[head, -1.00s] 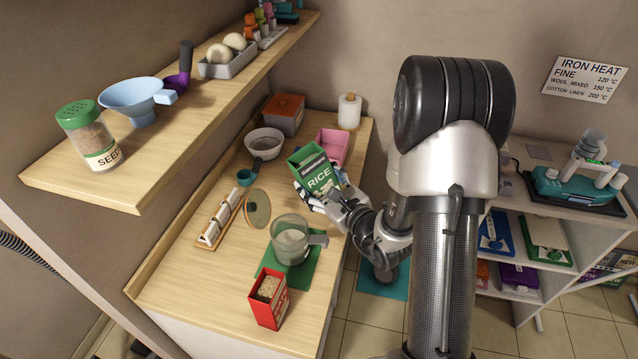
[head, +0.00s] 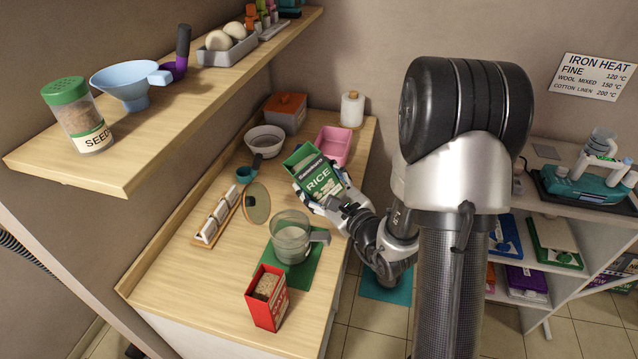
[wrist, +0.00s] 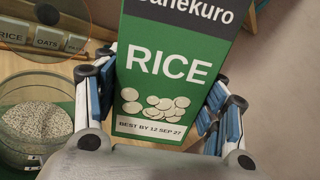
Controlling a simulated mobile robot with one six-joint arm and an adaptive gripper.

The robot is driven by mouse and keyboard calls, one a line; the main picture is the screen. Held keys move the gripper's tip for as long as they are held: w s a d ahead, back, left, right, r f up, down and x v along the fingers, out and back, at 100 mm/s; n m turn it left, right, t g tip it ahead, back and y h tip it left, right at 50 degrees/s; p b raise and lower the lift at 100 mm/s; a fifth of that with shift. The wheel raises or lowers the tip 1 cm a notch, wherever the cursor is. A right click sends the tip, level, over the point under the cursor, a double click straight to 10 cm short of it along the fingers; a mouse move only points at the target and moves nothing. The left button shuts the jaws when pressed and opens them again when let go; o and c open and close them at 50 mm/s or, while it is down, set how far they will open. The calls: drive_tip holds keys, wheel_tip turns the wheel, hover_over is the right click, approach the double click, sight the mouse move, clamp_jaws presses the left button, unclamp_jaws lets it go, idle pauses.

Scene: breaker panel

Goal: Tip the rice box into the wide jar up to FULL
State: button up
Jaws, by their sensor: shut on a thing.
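My gripper (head: 322,195) is shut on the green rice box (head: 317,177), with fingers on both of its sides. The box is held above the counter, tilted, behind and a little right of the wide jar. In the wrist view the rice box (wrist: 168,70) fills the middle between the blue finger pads. The wide clear jar (head: 289,240) stands on a green mat (head: 307,262) and has a handle on its right. The wrist view shows pale grains inside the jar (wrist: 36,122) at lower left. I cannot read a FULL mark.
A red box (head: 266,297) stands in front of the jar. A round lid (head: 257,203) leans by a rack of labels (head: 216,217) at left. A bowl (head: 266,140), teal cup (head: 244,174) and pink tray (head: 335,145) are behind. The shelf (head: 150,150) overhangs the left side.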

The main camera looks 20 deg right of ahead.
drive_tip(key=shift+s+a+f+n+t+b, duration=0.25)
drive_tip(key=shift+f+n+b, duration=0.3)
drive_tip(key=shift+b, duration=1.1)
drive_tip(key=shift+w+d+n+b, duration=0.15)
drive_tip(key=shift+d+n+b, duration=0.2)
drive_tip(key=shift+n+b, duration=0.35)
drive_tip(key=shift+d+f+n+b, duration=0.1)
drive_tip(key=shift+d+n+b, duration=0.1)
drive_tip(key=shift+n+b, duration=0.45)
drive_tip(key=shift+d+f+n+b, duration=0.1)
drive_tip(key=shift+d+n+b, duration=0.1)
drive_tip(key=shift+n+b, duration=0.35)
drive_tip(key=shift+w+d+n, duration=0.1)
drive_tip(key=shift+d+n, duration=0.05)
drive_tip(key=shift+n, duration=0.7)
drive_tip(key=shift+f, duration=0.15)
drive_tip(key=shift+f+n, duration=0.15)
drive_tip(key=shift+n, duration=0.65)
drive_tip(key=shift+f+n, duration=0.5)
drive_tip(key=shift+n, duration=0.7)
idle(0.6)
